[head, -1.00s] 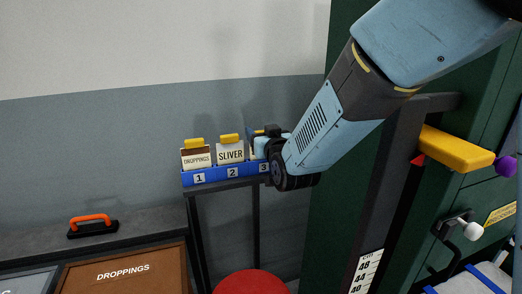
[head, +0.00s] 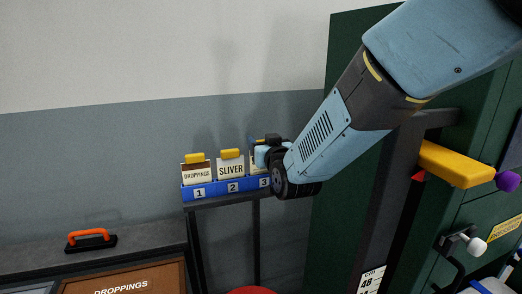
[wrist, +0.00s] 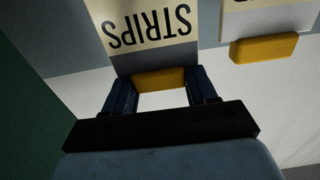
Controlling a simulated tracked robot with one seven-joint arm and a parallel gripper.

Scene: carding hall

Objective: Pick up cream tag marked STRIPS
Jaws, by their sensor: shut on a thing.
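The cream tag marked STRIPS (wrist: 152,27) shows upside down in the wrist view, with a yellow grip (wrist: 159,79) on its edge. My gripper (wrist: 160,88) is shut on this yellow grip, one dark blue finger on each side. In the head view, my gripper (head: 268,152) is above slot 3 of the blue rack (head: 210,191) and hides most of the tag. Only a sliver of the tag (head: 253,160) shows at the gripper's left. Whether its lower edge is still in the slot is hidden.
The SLIVER tag (head: 231,168) stands in slot 2, close beside my gripper, and the DROPPINGS tag (head: 196,174) in slot 1. A green cabinet (head: 340,120) rises to the right, with a yellow bar (head: 457,163). An orange-handled thing (head: 90,239) lies on the left counter.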

